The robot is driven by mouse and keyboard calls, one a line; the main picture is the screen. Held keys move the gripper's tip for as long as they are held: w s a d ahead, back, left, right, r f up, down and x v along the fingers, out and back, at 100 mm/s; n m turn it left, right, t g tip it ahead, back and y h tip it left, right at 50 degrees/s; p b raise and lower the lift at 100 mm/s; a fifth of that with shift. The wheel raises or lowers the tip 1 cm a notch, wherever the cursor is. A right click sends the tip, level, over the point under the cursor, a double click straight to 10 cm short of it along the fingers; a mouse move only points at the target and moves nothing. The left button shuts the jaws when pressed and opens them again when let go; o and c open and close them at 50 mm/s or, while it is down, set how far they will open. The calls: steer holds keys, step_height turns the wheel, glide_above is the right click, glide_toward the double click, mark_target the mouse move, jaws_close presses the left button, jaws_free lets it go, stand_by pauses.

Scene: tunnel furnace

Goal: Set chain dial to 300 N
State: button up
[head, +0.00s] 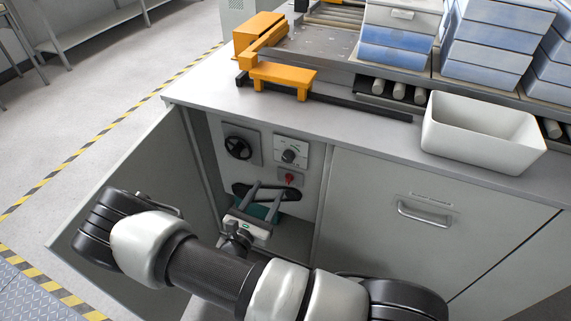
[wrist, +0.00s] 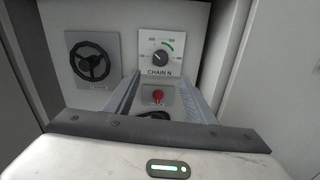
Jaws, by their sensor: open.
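The chain dial is a black knob (head: 289,155) on a white plate with a green arc, inside the open cabinet. In the wrist view the dial (wrist: 162,58) sits at the upper middle above the label "CHAIN N". The scale numbers are too small to read, so I cannot tell its setting. My gripper (head: 266,188) is inside the cabinet opening, below the dial in the head view. In the wrist view my gripper (wrist: 164,84) has its two fingers spread apart, pointing toward the panel, with nothing between them. The fingers appear clear of the knob.
A black handwheel (head: 238,148) is left of the dial, and a red knob (head: 289,178) is below it. The cabinet door (head: 150,190) stands open at left. A closed drawer front (head: 400,235) is at right. A white bin (head: 480,135) stands on the counter above.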

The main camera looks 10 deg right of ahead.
mark_target(287, 160)
steer(key=b+x, duration=0.2)
steer(key=x, duration=1.2)
steer(key=shift+w+d, duration=0.1)
steer(key=shift+w, duration=0.05)
steer(key=c, duration=1)
steer(key=shift+c, duration=0.2)
